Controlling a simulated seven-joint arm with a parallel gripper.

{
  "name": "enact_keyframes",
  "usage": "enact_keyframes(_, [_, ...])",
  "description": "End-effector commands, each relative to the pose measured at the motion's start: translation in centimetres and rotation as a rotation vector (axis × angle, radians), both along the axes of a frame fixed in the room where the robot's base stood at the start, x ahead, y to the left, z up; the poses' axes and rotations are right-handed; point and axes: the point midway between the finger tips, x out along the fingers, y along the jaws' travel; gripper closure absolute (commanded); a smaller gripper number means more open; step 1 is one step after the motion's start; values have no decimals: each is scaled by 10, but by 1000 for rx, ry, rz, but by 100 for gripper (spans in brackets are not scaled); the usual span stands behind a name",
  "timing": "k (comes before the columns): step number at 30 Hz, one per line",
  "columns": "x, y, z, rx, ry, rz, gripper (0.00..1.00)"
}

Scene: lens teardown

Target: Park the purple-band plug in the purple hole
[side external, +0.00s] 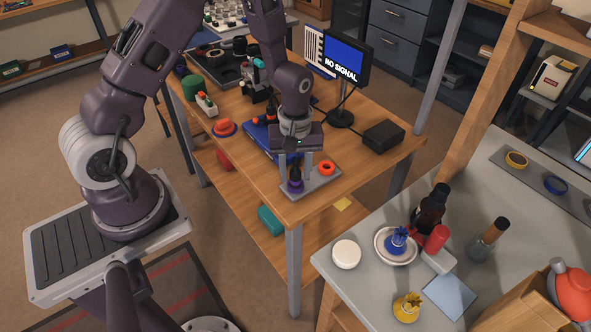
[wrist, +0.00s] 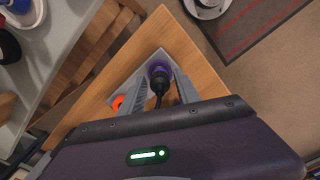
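The dark purple-band plug (side external: 295,176) stands upright at the purple ring (side external: 294,187) on a small grey plate at the table's near corner. In the wrist view the plug (wrist: 159,83) shows black in front of the purple ring (wrist: 158,68) and looks seated in it, though its lower end is hidden. My gripper (side external: 298,176) is just above the plate, pointing down, with a finger on either side of the plug. In the wrist view my gripper's fingers (wrist: 163,78) are spread, with gaps between them and the plug.
An orange ring (side external: 327,168) sits on the same grey plate (side external: 318,184), beside the purple one. A blue tray (side external: 262,140) lies behind. A black box (side external: 383,136) and a monitor (side external: 341,62) stand farther back. The table's corner edge is close to the plate.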

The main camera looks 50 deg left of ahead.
Motion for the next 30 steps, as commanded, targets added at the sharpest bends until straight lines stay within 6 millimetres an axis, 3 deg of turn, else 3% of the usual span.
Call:
enact_keyframes(10, [0,0,2,0,-1,0,51])
enact_keyframes(21, [1,0,66,1,-4,1,51])
enact_keyframes(30, [0,0,71,0,0,0,51])
